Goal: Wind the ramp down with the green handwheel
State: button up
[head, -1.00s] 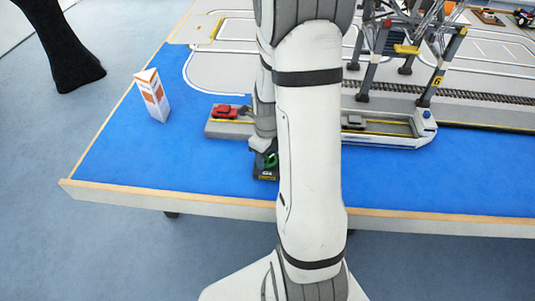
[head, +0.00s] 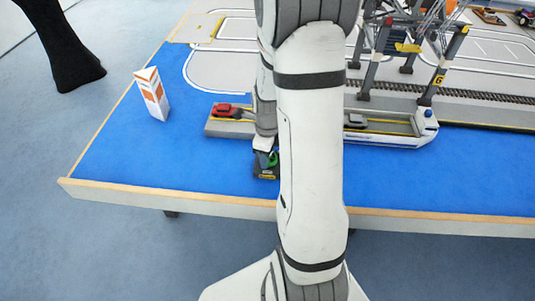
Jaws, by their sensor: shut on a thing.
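The green handwheel (head: 272,159) shows as a small green patch on top of a dark box (head: 265,174) with a yellow marking, on the blue table area. My gripper (head: 267,153) is at the handwheel, pointing down, and is shut on it. The fingers are small and partly hidden by my arm. The grey deck with a red car (head: 225,111) lies just behind, left of my arm. A ferry-like vessel (head: 410,139) with a grey car (head: 356,120) lies right of it. The ramp cannot be made out; my arm covers the stretch between them.
A white and orange box (head: 153,94) stands on the blue surface at left. A gantry crane (head: 437,80) marked 6 stands behind the vessel at right. The wooden table edge (head: 120,191) runs along the front. The blue surface at front left is clear.

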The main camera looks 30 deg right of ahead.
jog(key=n+b, duration=0.1)
jog(key=n, duration=0.3)
jog(key=shift+n, duration=0.3)
jog(key=n+b, duration=0.1)
jog(key=n, duration=0.4)
jog(key=shift+s, duration=0.1)
jog(key=n, duration=0.5)
jog(key=shift+s+n+b, duration=0.1)
jog(key=shift+n+b, duration=0.25)
jog(key=shift+n, duration=0.05)
jog(key=n, duration=0.5)
jog(key=shift+n+b, duration=0.3)
jog(key=n, duration=0.4)
jog(key=shift+d+n, duration=0.1)
jog(key=shift+n, duration=0.2)
jog(key=n+b, duration=0.1)
jog(key=n, duration=0.4)
jog(key=shift+d, duration=0.1)
jog(key=n, duration=0.5)
jog(key=shift+d+n, duration=0.1)
jog(key=shift+n, duration=0.3)
jog(key=n, duration=0.4)
jog(key=shift+n, duration=0.3)
